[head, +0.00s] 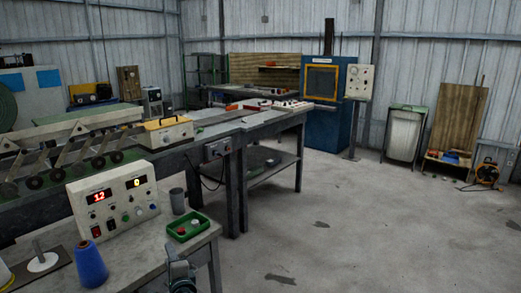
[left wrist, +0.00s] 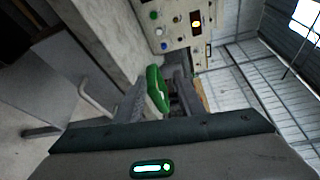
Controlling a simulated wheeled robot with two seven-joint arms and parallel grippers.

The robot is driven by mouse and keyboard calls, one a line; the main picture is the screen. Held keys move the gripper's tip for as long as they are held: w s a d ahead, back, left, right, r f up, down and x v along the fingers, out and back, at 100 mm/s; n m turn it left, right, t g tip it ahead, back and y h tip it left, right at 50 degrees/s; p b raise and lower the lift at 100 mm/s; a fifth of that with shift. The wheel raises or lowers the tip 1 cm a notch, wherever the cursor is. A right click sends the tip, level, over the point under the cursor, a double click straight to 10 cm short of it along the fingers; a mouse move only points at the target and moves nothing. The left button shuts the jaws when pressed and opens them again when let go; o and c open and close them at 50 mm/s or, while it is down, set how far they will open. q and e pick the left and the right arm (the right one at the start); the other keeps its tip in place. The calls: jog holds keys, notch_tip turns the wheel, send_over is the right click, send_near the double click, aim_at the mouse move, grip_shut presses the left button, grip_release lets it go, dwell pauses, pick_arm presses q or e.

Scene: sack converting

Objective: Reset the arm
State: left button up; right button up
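My left gripper (head: 180,268) is at the bottom of the head view, by the front right corner of the near worktable (head: 140,250). In the left wrist view its two fingers (left wrist: 158,95) stand apart, with nothing seen held between them. The small green tray (left wrist: 154,80) shows beyond the gap. In the head view the tray (head: 187,239) sits on the table, above and right of the gripper, with small round pieces in it, one red. My right gripper is in neither view.
A control box (head: 115,203) with red and yellow displays, a dark cup (head: 177,201) and a blue thread cone (head: 90,264) stand on the near table. A long machine bench (head: 240,128) runs behind.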

pick_arm(q)
jog(key=s+d+f+n+g+h, duration=0.1)
jog(key=s+d+f+h, duration=0.15)
jog(key=s+f, duration=0.6)
jog(key=s+d+f+n+g+h, duration=0.1)
jog(key=s+d+f+g+h, duration=0.15)
jog(key=f, duration=1.15)
jog(key=s+d+f+n+g+h, duration=0.1)
jog(key=s+d+f+h, duration=0.15)
jog(key=s+f, duration=0.65)
jog(key=s+d+f+n+g, duration=0.1)
jog(key=s+f+n, duration=0.1)
jog(key=s+f, duration=0.6)
jog(key=s+f+n+g+h, duration=0.1)
jog(key=s+f+n, duration=0.2)
jog(key=s+f, duration=0.5)
jog(key=s+d+f+n+g+h, duration=0.1)
jog(key=s+f, duration=0.7)
jog(key=s, duration=0.9)
jog(key=shift+s+d+n+g, duration=0.35)
jog(key=shift+n+g, duration=0.1)
jog(key=shift+n, duration=0.75)
